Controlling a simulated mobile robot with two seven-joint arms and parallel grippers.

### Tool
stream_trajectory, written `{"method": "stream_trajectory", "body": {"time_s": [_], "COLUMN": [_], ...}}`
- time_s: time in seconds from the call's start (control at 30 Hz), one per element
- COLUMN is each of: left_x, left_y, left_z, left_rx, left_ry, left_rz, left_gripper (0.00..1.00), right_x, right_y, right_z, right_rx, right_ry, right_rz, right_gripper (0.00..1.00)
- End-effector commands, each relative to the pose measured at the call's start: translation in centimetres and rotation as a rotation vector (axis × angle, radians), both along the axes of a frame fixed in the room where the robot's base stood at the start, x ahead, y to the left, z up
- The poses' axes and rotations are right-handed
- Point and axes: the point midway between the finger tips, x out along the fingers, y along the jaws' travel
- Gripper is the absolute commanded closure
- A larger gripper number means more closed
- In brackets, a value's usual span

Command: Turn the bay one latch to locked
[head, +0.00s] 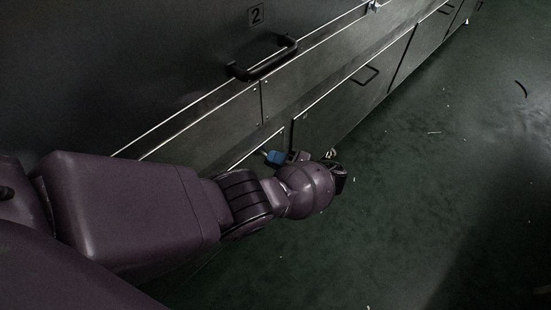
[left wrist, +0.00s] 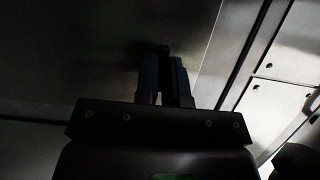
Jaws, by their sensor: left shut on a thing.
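My left gripper (head: 274,157) reaches the lower metal panels of the dryer, and its blue fingers show beside my wrist in the head view. In the left wrist view the left gripper (left wrist: 165,75) has its two fingers close together against a dark metal face. It is shut on a small dark piece (left wrist: 164,48) at the fingertips, which seems to be the bay one latch. The fingers and deep shadow hide most of that piece, so I cannot tell which way it is turned. My right gripper is in neither view.
A panel above carries a "2" label (head: 256,14) and a black bar handle (head: 265,62). A smaller dark handle (head: 366,75) sits on a lower panel farther along. The green floor (head: 430,180) at right is open, with a few small scraps.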

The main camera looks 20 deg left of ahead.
Motion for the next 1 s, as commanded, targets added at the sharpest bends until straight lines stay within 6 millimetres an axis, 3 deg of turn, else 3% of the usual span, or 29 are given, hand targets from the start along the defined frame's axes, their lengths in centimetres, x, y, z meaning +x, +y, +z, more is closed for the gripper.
{"method": "stream_trajectory", "body": {"time_s": [0.53,0.57,0.7,1.0], "left_x": [-0.08,-0.08,-0.06,-0.01], "left_y": [-0.01,-0.01,-0.01,0.01], "left_z": [-0.09,-0.09,-0.07,-0.03], "left_rx": [0.008,0.008,0.007,0.007], "left_ry": [0.024,0.024,0.023,0.021], "left_rz": [0.0,0.0,0.0,0.0], "left_gripper": [1.0,0.86,0.65,0.65], "right_x": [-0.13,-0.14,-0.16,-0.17], "right_y": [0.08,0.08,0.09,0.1], "right_z": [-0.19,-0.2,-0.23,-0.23], "right_rx": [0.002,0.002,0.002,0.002], "right_ry": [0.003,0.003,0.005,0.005], "right_rz": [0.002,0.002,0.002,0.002], "right_gripper": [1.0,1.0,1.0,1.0]}}
